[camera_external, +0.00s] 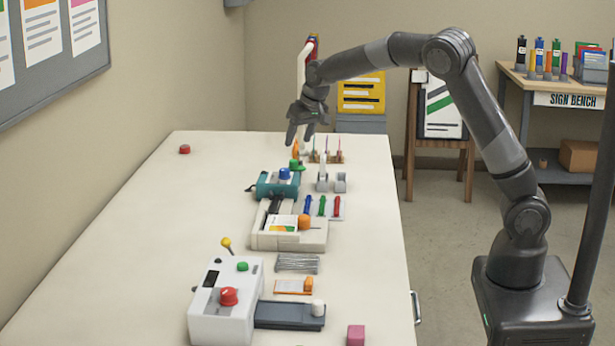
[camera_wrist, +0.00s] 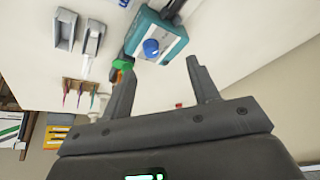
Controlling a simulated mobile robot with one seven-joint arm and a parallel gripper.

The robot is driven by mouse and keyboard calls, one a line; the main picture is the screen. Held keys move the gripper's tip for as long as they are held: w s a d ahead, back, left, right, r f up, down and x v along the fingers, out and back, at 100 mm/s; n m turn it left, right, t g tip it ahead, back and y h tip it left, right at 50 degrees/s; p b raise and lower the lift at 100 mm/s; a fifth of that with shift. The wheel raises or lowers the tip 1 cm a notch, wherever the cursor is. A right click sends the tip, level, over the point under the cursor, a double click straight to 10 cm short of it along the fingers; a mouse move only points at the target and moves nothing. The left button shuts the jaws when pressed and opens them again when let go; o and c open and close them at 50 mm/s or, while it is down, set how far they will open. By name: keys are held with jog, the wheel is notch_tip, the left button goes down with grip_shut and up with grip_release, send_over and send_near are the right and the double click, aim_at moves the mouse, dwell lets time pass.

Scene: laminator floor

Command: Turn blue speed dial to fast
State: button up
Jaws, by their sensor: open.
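The blue speed dial (camera_external: 284,173) is a round knob on top of a small teal machine (camera_external: 268,189) on the long table. In the wrist view the blue dial (camera_wrist: 151,47) sits on the teal machine's light face (camera_wrist: 172,42), just beyond the tips of my gripper (camera_wrist: 162,66). My gripper (camera_external: 300,138) is open and empty, pointing down behind the teal machine in the external view, apart from the dial. A green knob (camera_external: 295,163) stands beside the dial; it also shows near my left finger (camera_wrist: 122,65). Dial markings are too small to read.
A cream laminator (camera_external: 262,238) with an orange knob (camera_external: 304,222) stands in front of the teal machine. Grey holders (camera_external: 331,182) and a rack of thin tools (camera_external: 327,157) are to the right. The table's left side is mostly clear, with a red button (camera_external: 185,149) far back.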

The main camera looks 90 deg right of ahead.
send_near(285, 170)
jog(key=shift+h, duration=0.4)
jog(key=x, duration=0.9)
jog(key=shift+a+f, duration=0.15)
jog(key=shift+a, duration=0.05)
jog(key=c, duration=1)
jog(key=shift+o, duration=0.2)
